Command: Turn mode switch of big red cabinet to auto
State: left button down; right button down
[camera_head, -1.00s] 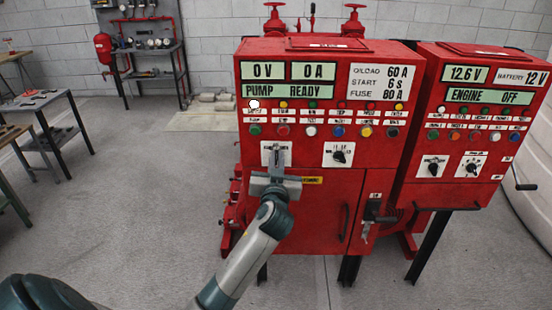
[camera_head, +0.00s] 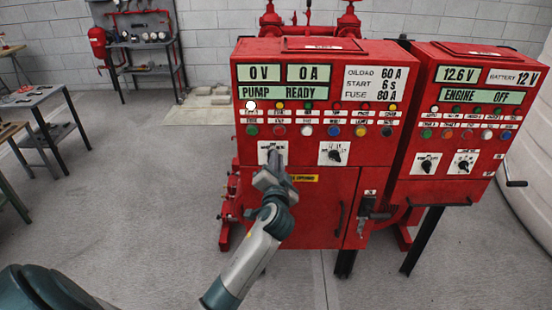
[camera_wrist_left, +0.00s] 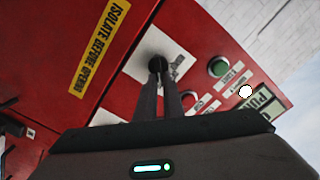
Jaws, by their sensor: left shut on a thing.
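The big red cabinet (camera_head: 330,212) stands ahead, with displays reading 0 V, 0 A and PUMP READY. My left gripper (camera_head: 275,158) is at the left of its two white switch plates and covers most of that plate. In the left wrist view, the fingers of my left gripper (camera_wrist_left: 159,78) are shut on a black knob, the mode switch (camera_wrist_left: 157,64), on the white plate (camera_wrist_left: 178,63). The plate's markings cannot be read. The right switch (camera_head: 335,154) on the same cabinet is uncovered. My right gripper is in neither view.
A smaller red cabinet (camera_head: 465,140) stands close on the right, reading ENGINE OFF, with two black knobs. A row of coloured buttons runs above the switch plates. Work tables (camera_head: 35,100) stand at the left. The grey floor (camera_head: 140,190) between is clear.

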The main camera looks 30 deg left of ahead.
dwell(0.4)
pick_arm(q)
jog(key=c, duration=1.9)
grip_release()
jog(key=shift+o, duration=0.2)
jog(key=shift+d, duration=0.1)
jog(key=b+v, duration=0.5)
jog(key=v, duration=1.2)
jog(key=shift+s, duration=0.2)
jog(key=shift+f, duration=0.1)
